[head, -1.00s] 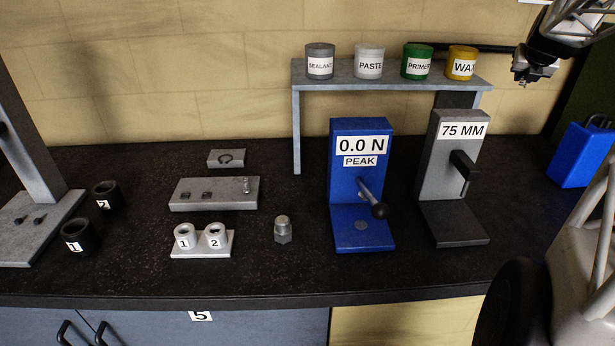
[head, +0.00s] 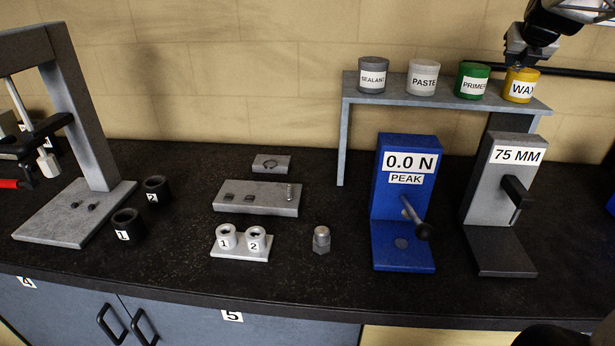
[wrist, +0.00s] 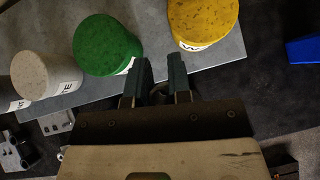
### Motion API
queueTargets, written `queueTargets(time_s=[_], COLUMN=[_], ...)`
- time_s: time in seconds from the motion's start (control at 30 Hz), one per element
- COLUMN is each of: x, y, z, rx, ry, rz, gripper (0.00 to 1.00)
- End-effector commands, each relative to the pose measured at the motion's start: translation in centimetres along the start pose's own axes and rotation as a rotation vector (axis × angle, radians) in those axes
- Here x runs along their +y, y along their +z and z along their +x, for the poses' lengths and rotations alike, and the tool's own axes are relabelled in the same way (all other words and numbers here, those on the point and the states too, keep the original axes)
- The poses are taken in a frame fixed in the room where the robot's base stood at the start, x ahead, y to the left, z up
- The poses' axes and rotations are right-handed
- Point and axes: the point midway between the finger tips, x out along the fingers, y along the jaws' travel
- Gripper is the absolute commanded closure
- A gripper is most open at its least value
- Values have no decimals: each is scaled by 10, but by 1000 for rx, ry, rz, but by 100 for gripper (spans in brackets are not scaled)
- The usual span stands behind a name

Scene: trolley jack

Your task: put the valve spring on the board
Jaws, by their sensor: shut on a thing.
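My gripper (head: 528,62) is at the upper right of the head view, by the yellow WAX can. In the wrist view its two fingers (wrist: 158,78) are shut on a small dark thing (wrist: 158,93), mostly hidden low between them; I cannot tell whether it is a valve spring.
A shelf (head: 440,97) holds SEALANT, PASTE, PRIMER and WAX (head: 521,86) cans. Below are a blue force tester (head: 403,205) and a grey 75 MM gauge (head: 500,215).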

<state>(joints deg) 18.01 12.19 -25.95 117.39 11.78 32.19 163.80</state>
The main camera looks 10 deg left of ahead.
Motion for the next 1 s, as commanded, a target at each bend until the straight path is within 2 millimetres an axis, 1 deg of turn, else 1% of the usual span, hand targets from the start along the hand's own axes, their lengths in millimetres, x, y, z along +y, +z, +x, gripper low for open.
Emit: queueTargets(time_s=[0.03, 0.07, 0.33, 0.83, 0.93, 1.0], x=[8, 13, 29, 78, 96, 115], y=[-1, -1, -3, -11, -14, -18], z=[-2, -3, -6, -17, -21, -25], rx=[0, 0, 0, 0, -1, 0], ry=[8, 12, 28, 80, 100, 122], rz=[-8, -13, -29, -80, -100, -122], gripper=[100, 100, 100, 100, 100, 100])
